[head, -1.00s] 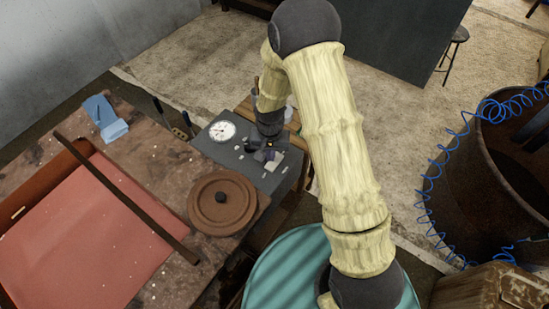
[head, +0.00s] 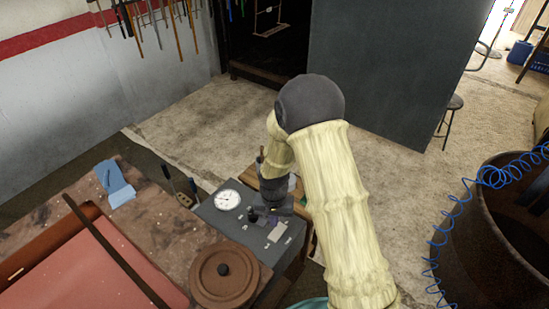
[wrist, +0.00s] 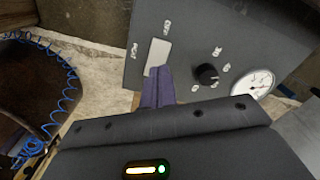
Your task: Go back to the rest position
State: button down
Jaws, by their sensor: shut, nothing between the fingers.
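My gripper (head: 270,212) hangs from my pale, bark-textured arm above the grey control panel (head: 226,228) in the head view. In the wrist view, the narrow purple fingers of my gripper (wrist: 158,82) are together with nothing between them. They show in front of the panel (wrist: 185,25), over the lower end of its pale rectangular plate (wrist: 158,54). I cannot tell whether they touch it. A black knob (wrist: 207,74) and a round white dial (wrist: 253,87) are to the right of the fingers.
A workbench (head: 150,215) with a red-lined tray (head: 80,275), a round brown lid (head: 224,273) and a blue cloth (head: 115,184) is at left. A dark barrel (head: 490,240) with a coiled blue hose (head: 440,225) stands at right. The floor behind is open.

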jog(key=s+d+r+t, duration=0.1)
jog(key=s+d+r, duration=0.5)
jog(key=r, duration=0.3)
jog(key=s+d+r+n+t, duration=0.1)
jog(key=s+d+r, duration=0.5)
jog(key=r, duration=0.3)
jog(key=shift+s+d+r+n+t, duration=0.3)
jog(key=shift+d+r, duration=0.05)
jog(key=shift+d, duration=0.45)
jog(key=shift+w, duration=0.1)
jog(key=shift+a, duration=0.1)
